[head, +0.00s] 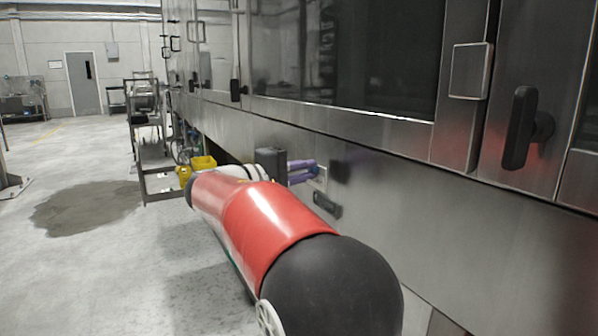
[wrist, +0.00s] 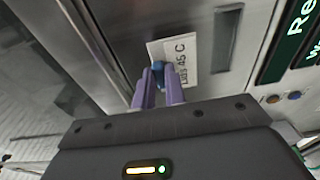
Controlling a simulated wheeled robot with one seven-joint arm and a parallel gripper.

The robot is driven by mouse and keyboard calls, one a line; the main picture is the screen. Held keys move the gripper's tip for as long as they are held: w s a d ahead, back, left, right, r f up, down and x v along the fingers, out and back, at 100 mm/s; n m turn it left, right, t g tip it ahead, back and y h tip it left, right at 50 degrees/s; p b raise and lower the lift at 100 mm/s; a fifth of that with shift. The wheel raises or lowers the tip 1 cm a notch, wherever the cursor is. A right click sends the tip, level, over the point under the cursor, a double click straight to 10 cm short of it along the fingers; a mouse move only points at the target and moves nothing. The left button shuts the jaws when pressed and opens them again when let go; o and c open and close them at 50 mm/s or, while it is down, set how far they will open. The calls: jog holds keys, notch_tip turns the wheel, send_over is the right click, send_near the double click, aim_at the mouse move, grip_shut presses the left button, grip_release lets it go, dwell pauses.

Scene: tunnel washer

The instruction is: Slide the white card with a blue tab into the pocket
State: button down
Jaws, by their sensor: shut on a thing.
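My gripper (wrist: 160,80) has purple fingers and is shut on the blue tab (wrist: 159,70) of the white card. The white card (wrist: 185,48) is tilted in the wrist view and carries dark print that includes "45 C". It is held just in front of the steel panel; I cannot tell whether it touches it. A grey upright rectangle with a pale rim, probably the pocket (wrist: 227,40), is on the panel right of the card, apart from it in the picture. In the head view my gripper (head: 304,172) reaches the panel and the card (head: 320,178) shows only small.
A dark green sign (wrist: 290,40) with white letters is right of the pocket. Orange (wrist: 273,99) and blue (wrist: 295,95) round parts sit below it. A black door handle (head: 519,128) stands out from the washer. A metal cart (head: 150,150) and yellow container (head: 203,163) are beyond my arm.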

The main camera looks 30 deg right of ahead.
aim_at(317, 186)
jog(key=shift+s+d+f, duration=0.1)
jog(key=shift+d+f, duration=0.1)
jog(key=shift+d, duration=0.45)
jog(key=shift+d+f, duration=0.15)
jog(key=shift+d, duration=0.5)
jog(key=shift+f+b, duration=1.35)
jog(key=shift+f, duration=0.2)
jog(key=shift+s, duration=0.1)
jog(key=shift+f+b, duration=0.4)
jog(key=shift+b, duration=0.25)
jog(key=shift+f+b, duration=0.45)
jog(key=shift+b, duration=0.05)
